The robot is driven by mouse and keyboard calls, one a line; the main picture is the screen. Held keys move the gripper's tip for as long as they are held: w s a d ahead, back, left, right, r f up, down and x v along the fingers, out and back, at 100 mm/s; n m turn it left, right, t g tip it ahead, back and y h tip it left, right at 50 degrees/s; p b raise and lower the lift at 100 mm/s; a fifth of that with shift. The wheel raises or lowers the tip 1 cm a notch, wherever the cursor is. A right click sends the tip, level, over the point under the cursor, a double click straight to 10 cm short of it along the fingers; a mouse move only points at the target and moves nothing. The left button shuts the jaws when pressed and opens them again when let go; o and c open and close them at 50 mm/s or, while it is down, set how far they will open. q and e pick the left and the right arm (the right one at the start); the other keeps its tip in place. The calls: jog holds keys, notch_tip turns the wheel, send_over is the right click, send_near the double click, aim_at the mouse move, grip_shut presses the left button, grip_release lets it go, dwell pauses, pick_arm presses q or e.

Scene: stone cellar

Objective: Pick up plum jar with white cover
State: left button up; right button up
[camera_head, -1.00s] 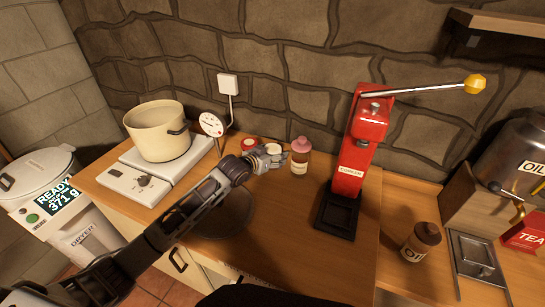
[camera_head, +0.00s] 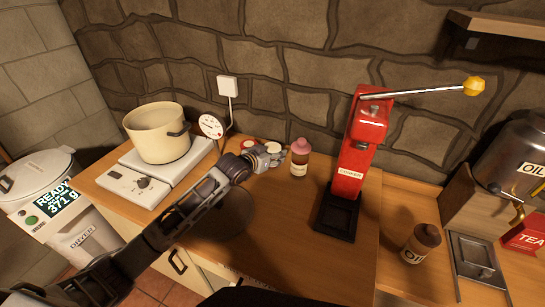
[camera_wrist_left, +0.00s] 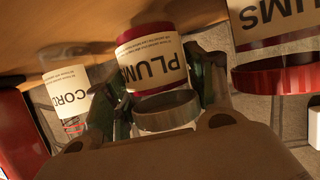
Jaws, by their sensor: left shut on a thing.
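The plum jar with the white cover (camera_head: 273,147) stands on the wooden counter behind my left gripper (camera_head: 270,160), which hides most of it. In the left wrist view this jar (camera_wrist_left: 150,62) has a cream PLUMS label, dark red contents and a pale lid, and appears upside down in the picture. My left gripper (camera_wrist_left: 163,98) is shut on it, with a dark finger at each side. A second PLUMS jar (camera_wrist_left: 275,30) with a red lid is close beside it; its red cover (camera_head: 249,143) also shows in the head view. My right gripper is not in view.
A pink-capped bottle (camera_head: 300,157) stands just right of the held jar. The red lever press (camera_head: 360,150) is farther right. A cream pot (camera_head: 158,133) sits on a white hotplate (camera_head: 135,183) at left. A brown OIL bottle (camera_head: 421,243) is at right. The front middle counter is clear.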

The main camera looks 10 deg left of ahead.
pick_arm(q)
notch_tip(320, 180, up, 7)
jog(key=shift+r, duration=0.9)
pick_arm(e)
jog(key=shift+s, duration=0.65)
